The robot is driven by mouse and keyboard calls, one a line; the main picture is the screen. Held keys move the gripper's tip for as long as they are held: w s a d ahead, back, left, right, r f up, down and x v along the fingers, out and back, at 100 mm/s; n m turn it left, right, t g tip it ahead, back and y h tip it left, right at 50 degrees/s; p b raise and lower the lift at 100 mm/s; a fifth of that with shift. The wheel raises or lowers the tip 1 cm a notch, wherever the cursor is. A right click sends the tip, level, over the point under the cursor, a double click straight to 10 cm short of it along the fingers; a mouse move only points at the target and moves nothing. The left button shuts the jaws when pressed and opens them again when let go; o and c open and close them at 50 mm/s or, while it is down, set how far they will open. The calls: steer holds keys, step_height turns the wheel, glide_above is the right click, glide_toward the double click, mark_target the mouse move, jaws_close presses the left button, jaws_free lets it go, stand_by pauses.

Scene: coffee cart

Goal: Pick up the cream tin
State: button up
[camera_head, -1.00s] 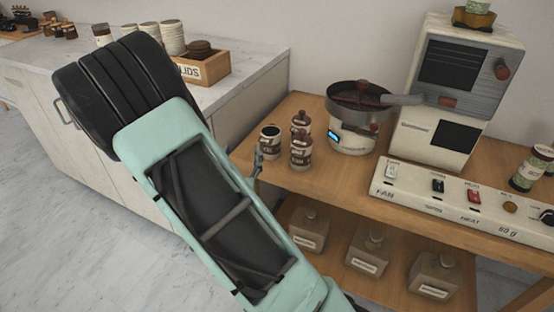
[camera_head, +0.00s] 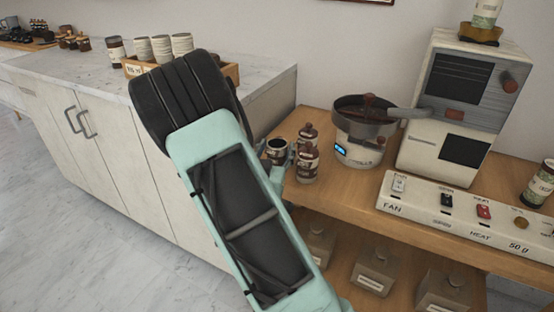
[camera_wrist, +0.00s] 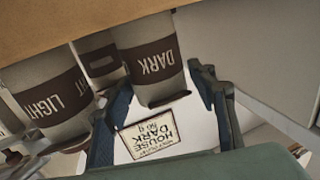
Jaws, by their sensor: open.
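In the head view a cream tin (camera_head: 277,150) with an open dark top stands at the left end of the wooden cart, beside two lidded canisters. My gripper (camera_head: 277,168) is close around its near side, partly hidden by my arm. In the wrist view, which looks upside down, the two blue fingers of my gripper (camera_wrist: 160,90) are apart. A cream-white surface with a "HOUSE DARK" label (camera_wrist: 156,132) lies between them; it seems to be the tin. I cannot tell whether the fingers touch it.
The "DARK" canister (camera_wrist: 152,65) is close beyond the fingers, and the "LIGHT" canister (camera_wrist: 50,92) is to the left. A round pan machine (camera_head: 362,130) and a switch panel (camera_head: 465,215) stand on the wooden cart (camera_head: 345,205). A marble counter (camera_head: 85,65) is at the left.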

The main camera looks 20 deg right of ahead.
steer(key=shift+w+d, duration=0.2)
steer(key=shift+w, duration=0.1)
steer(key=shift+c, duration=0.4)
steer(key=c, duration=1.2)
steer(key=shift+o, duration=0.2)
steer(key=shift+r, duration=0.15)
